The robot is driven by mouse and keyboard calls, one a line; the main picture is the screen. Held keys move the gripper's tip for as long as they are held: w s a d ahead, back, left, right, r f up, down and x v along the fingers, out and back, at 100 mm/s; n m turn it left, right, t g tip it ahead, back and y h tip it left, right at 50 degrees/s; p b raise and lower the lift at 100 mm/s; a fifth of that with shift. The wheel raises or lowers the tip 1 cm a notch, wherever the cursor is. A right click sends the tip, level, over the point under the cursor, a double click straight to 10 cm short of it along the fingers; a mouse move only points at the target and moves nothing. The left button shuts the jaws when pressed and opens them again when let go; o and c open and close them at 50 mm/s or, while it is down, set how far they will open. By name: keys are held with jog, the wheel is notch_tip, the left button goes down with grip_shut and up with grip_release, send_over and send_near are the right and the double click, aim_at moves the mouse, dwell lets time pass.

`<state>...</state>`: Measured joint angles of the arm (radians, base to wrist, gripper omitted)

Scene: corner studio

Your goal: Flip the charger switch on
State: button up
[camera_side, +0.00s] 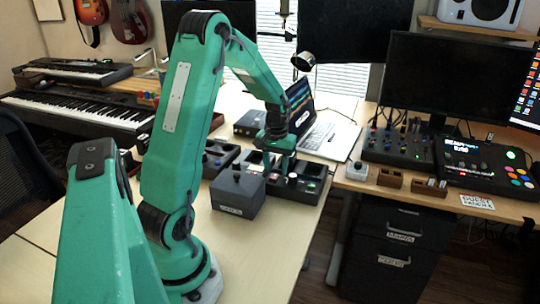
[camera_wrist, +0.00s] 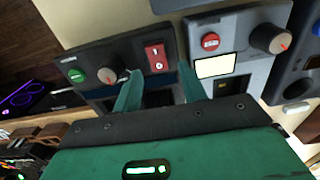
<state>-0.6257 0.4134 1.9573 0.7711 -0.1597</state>
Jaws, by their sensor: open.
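In the wrist view, a red rocker switch (camera_wrist: 155,57) with white marks sits on a dark panel (camera_wrist: 132,52), beside a knob (camera_wrist: 108,75) and a green button (camera_wrist: 76,75). No label names it as the charger's. My gripper (camera_wrist: 159,72) is open, with one finger on each side of the switch's near end and nothing held. I cannot tell whether the fingers touch the panel, or which way the rocker is tipped. In the side view, my gripper (camera_side: 279,165) points down over a row of dark control boxes (camera_side: 309,190) on the table; the switch is not distinguishable there.
In the side view, a grey labelled box (camera_side: 237,196) stands nearer, and an open laptop (camera_side: 327,135) stands behind.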

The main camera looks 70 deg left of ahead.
jog(key=shift+f, duration=0.45)
grip_shut()
jog(key=shift+d, duration=0.1)
jog(key=shift+s+d+r+t+y, duration=0.1)
jog(key=shift+s+d+t+y, duration=0.05)
jog(key=shift+t+y, duration=0.35)
jog(key=shift+s+d+r+t+y, duration=0.1)
jog(key=shift+t+y, duration=0.2)
jog(key=shift+t, duration=0.3)
grip_release()
